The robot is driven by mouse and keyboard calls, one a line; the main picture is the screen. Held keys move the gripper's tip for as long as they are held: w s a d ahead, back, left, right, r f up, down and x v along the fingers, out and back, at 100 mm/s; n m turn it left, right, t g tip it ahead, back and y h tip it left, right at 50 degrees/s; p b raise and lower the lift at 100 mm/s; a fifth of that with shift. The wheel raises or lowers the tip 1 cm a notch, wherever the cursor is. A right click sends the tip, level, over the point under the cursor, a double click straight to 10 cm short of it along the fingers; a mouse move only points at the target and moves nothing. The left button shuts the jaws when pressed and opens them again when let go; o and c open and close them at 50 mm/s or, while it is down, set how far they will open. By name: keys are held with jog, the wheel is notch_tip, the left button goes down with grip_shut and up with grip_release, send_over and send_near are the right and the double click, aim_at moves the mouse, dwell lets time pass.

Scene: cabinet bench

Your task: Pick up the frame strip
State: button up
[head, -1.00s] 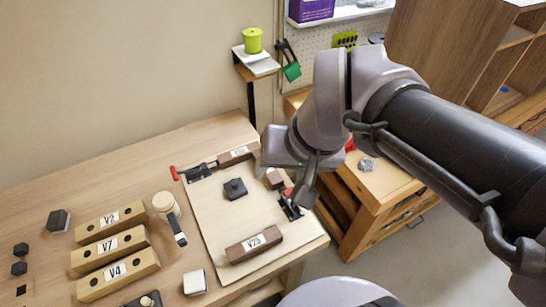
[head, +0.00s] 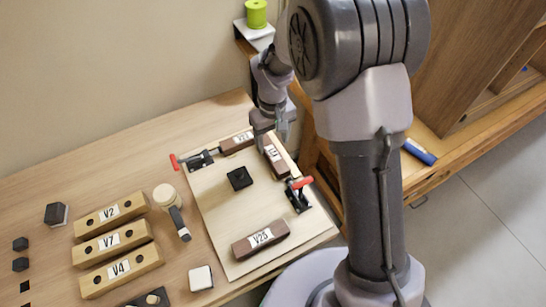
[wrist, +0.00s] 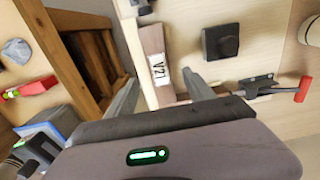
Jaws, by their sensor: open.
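Three dark brown labelled strips lie on a pale board (head: 215,215); I cannot tell which one is the frame strip. One, V21 (head: 277,166), lies along the board's right side, partly hidden by my gripper. Another (head: 237,143) lies at the far edge, its label hard to read. V25 (head: 260,240) lies at the near edge. My gripper (head: 270,141) is open, above the far right part of the board. In the wrist view, strip V21 (wrist: 158,65) shows in the gap between the open fingers (wrist: 165,92); no contact is visible.
Red-handled clamps stand at the board's far left (head: 198,160) and right (head: 298,195). A black block (head: 239,178) sits mid-board. Light wooden blocks V2 (head: 110,215), V7 (head: 112,240) and V4 (head: 120,271) lie left. A shelf with a green spool (head: 256,14) is behind.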

aim_at(273, 153)
notch_tip(273, 153, down, 6)
jog(key=shift+r+b, duration=0.25)
jog(key=shift+b, duration=1)
jog(key=shift+r, duration=0.2)
